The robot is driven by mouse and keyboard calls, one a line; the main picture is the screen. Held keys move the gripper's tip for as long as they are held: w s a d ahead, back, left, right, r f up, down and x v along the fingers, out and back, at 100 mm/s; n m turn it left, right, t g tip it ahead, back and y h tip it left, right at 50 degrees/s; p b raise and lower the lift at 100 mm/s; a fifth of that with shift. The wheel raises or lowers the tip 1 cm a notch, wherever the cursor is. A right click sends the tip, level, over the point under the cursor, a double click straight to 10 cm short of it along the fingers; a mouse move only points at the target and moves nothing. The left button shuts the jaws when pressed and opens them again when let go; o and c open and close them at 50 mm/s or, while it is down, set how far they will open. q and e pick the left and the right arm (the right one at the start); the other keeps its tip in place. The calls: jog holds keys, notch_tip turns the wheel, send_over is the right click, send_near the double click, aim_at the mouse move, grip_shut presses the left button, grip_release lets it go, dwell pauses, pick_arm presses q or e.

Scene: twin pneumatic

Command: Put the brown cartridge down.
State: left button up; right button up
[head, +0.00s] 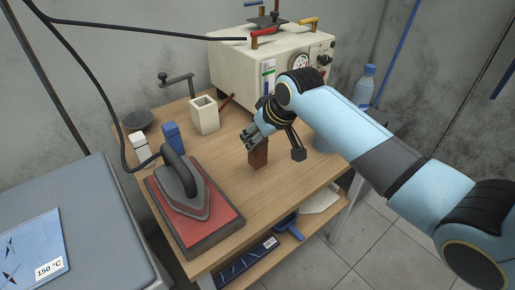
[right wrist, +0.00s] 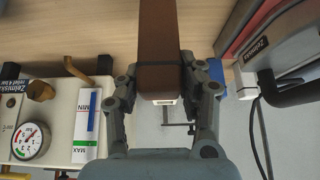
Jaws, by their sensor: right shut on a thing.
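The brown cartridge (head: 259,154) is upright over the wooden table, right of the iron. My right gripper (head: 256,133) is shut on its upper part. In the right wrist view the brown cartridge (right wrist: 160,45) sits between the two fingers (right wrist: 162,84). I cannot tell whether its lower end touches the table (head: 285,195) or hangs just above it. My left gripper is not in view.
An iron (head: 184,190) stands on a red pad at the left. A blue block (head: 174,137), a white block (head: 139,146) and an open cream box (head: 205,114) stand behind. A cream machine with a gauge (head: 235,70) is at the back. The table's front right is clear.

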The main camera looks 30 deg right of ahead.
aim_at(257, 149)
jog(key=shift+w+a+f, duration=0.1)
jog(key=shift+f, duration=1.95)
jog(key=shift+f, duration=0.1)
jog(key=o, duration=1.2)
jog(key=shift+o, duration=0.2)
jog(key=p+v, duration=0.1)
jog(key=v, duration=1.1)
